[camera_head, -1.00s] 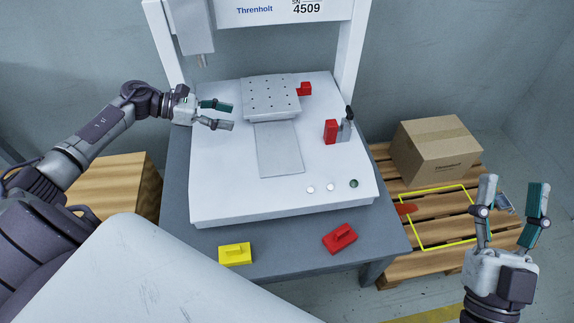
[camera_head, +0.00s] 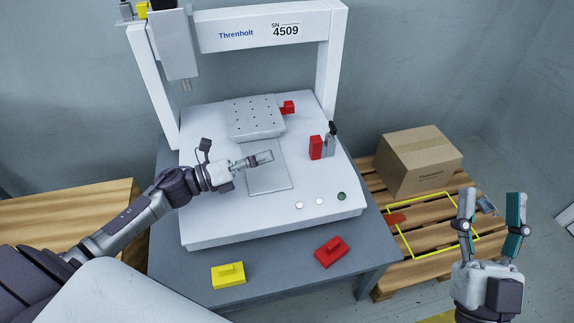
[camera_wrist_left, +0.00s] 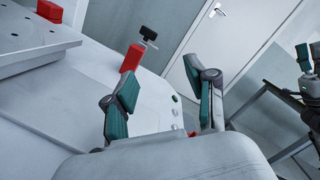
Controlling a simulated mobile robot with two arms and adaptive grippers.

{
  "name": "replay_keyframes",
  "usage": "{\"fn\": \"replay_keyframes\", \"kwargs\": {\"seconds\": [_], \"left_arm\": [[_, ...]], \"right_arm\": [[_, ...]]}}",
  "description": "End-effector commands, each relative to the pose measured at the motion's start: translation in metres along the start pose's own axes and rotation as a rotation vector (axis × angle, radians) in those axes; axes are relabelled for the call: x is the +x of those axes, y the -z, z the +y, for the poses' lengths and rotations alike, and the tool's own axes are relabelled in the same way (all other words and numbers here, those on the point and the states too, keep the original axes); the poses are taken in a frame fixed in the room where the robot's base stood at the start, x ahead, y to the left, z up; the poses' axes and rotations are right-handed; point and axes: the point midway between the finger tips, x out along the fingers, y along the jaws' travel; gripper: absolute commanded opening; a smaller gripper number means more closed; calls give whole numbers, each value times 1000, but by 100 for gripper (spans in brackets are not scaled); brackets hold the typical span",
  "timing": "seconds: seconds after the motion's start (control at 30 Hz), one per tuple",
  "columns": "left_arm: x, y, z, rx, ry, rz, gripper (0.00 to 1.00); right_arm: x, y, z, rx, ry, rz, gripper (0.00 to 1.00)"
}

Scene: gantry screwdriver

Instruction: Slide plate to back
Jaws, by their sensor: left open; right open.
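The plate (camera_head: 256,118) is a light grey block with a grid of holes. It sits toward the rear of the white machine bed, over the far end of a flat grey track (camera_head: 269,180). Its corner shows at the upper left of the left wrist view (camera_wrist_left: 30,38). My left gripper (camera_head: 262,158) is over the track, on the near side of the plate, apart from it. Its fingers (camera_wrist_left: 165,95) are open and empty in the left wrist view. My right gripper (camera_head: 491,197) is open and empty, away from the machine at the right.
A red block (camera_head: 288,107) stands right of the plate. A red block with a clamp (camera_head: 316,147) is farther right on the bed. The gantry (camera_head: 262,32) rises behind. Yellow (camera_head: 228,275) and red (camera_head: 331,252) pieces lie on the table front. A cardboard box (camera_head: 418,162) sits on a pallet.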

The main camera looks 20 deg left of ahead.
Motion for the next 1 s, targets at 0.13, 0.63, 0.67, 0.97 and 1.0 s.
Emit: {"fn": "replay_keyframes", "kwargs": {"seconds": [0.13,0.63,0.67,0.97,1.0], "left_arm": [[17,13,-25,-257,24,-112,56],[37,32,-76,-962,85,-359,56],[37,32,-77,-971,86,-362,56],[37,32,-77,-979,85,-365,56],[37,32,-77,-979,85,-365,56]], "right_arm": [[0,0,0,0,0,0,56],[0,-1,0,0,0,0,56],[0,-1,0,0,0,0,56],[0,-1,0,0,0,0,56],[0,-1,0,0,0,0,56]]}}
